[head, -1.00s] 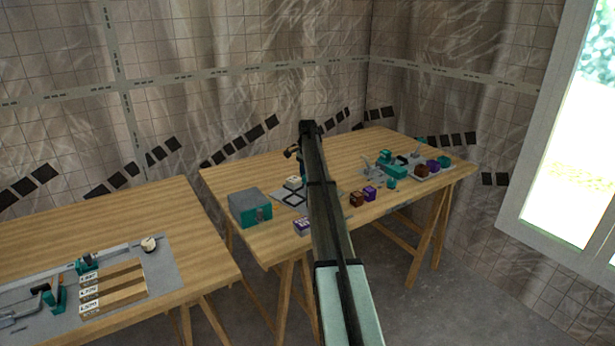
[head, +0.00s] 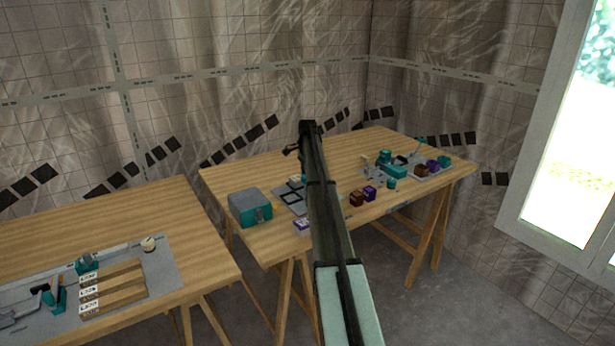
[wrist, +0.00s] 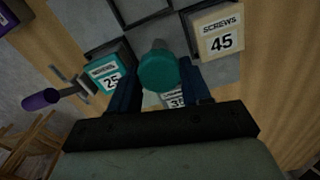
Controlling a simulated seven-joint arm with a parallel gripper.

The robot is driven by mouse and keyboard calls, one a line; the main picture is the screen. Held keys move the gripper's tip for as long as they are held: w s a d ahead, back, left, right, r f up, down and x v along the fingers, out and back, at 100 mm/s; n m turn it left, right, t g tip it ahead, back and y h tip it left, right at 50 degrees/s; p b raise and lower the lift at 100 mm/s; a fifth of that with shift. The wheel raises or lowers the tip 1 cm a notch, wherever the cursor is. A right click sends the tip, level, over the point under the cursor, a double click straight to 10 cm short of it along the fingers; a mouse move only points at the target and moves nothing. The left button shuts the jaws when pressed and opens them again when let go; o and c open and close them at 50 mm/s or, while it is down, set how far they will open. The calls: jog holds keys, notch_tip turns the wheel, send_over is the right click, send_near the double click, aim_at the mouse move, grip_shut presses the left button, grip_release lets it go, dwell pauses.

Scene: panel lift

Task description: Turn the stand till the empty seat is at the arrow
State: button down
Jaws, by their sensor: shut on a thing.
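In the wrist view my gripper (wrist: 160,92) has its dark blue fingers on either side of a round teal knob (wrist: 158,68) and is shut on it. Labelled boxes surround the knob: a teal box marked 25 (wrist: 108,80) to the left, a cream box marked SCREWS 45 (wrist: 220,36) to the right, and a box marked 35 (wrist: 174,98) partly hidden below. I cannot make out the arrow or which seat is empty. In the head view my arm covers much of the stand area.
In the wrist view a purple-handled lever (wrist: 40,99) lies left of the boxes. In the head view a grey-lidded teal box (head: 250,207) stands left of a grey plate with dark frames (head: 291,197).

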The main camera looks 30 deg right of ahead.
jog(key=c, duration=0.5)
grip_release()
jog(key=shift+r, duration=0.1)
notch_tip(320, 180, up, 14)
jog(key=shift+f, duration=0.2)
dwell(0.6)
